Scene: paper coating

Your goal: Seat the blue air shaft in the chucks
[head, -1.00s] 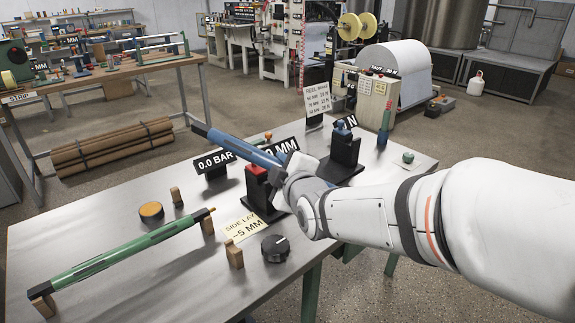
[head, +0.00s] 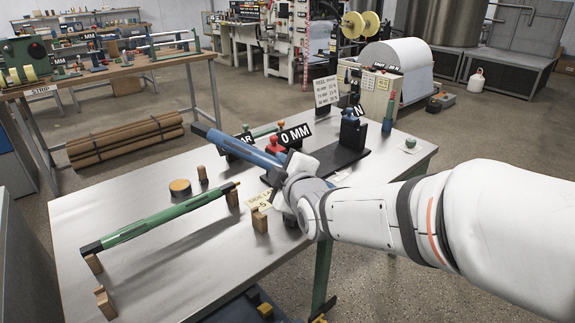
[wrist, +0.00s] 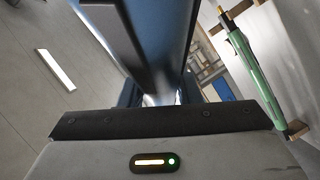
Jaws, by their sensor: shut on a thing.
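The blue air shaft (head: 238,145) is in my gripper (head: 287,172), held slanting above the metal table, its dark end up and to the left. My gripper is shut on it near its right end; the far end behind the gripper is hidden. In the wrist view the shaft (wrist: 160,45) runs away from the gripper, large and close. The chuck stand shows as a black upright with a blue top (head: 352,128) and a red-topped part (head: 275,145) behind the shaft. The shaft appears apart from both. Their seats are not clearly visible.
A green shaft (head: 165,218) rests on wooden blocks on the table (head: 105,205); it also shows in the wrist view (wrist: 250,70). Signs (head: 295,134) stand behind my shaft.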

